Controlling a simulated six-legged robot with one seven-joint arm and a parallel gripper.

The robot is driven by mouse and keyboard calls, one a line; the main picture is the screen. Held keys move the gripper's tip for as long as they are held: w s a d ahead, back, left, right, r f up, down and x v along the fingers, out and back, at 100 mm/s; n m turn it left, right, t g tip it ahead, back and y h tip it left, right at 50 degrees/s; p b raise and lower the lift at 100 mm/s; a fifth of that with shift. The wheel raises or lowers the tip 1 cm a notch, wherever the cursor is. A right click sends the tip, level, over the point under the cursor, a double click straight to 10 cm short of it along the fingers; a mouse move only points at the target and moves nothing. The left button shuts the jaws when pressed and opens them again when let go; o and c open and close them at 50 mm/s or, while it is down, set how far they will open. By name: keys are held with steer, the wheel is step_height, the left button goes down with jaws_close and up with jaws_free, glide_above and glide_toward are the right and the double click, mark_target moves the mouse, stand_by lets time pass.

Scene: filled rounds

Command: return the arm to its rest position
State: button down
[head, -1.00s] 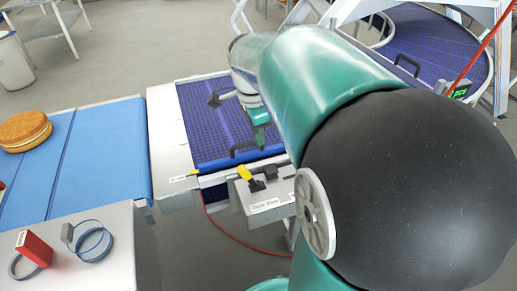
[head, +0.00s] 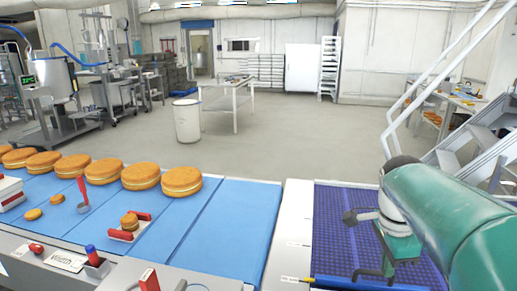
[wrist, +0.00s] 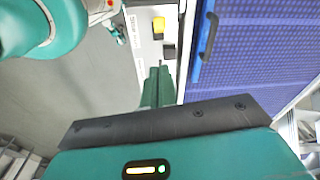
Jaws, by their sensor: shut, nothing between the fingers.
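My arm reaches in from the right edge of the head view. My gripper (head: 402,246) hangs at its end, green, over the dark blue mesh belt (head: 332,232). In the wrist view my gripper's green fingers (wrist: 158,86) lie together with nothing between them. The blue belt (wrist: 262,50) fills the right of that view, with a dark bar beside the fingers. The fingertips are small in the head view and partly lost against the belt.
A light blue conveyor (head: 225,215) with several round filled cakes (head: 181,181) runs on the left. A white bin (head: 187,121) and a table (head: 228,101) stand behind. Steps with rails (head: 470,140) rise at the right. Grey floor lies open between.

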steer(key=s+a+f+n+t+y, duration=0.1)
steer(key=s+a+n+t, duration=0.4)
steer(key=a+n, duration=0.9)
steer(key=shift+s+f+n, duration=0.55)
steer(key=shift+s+n, duration=1.3)
steer(key=shift+n, duration=0.65)
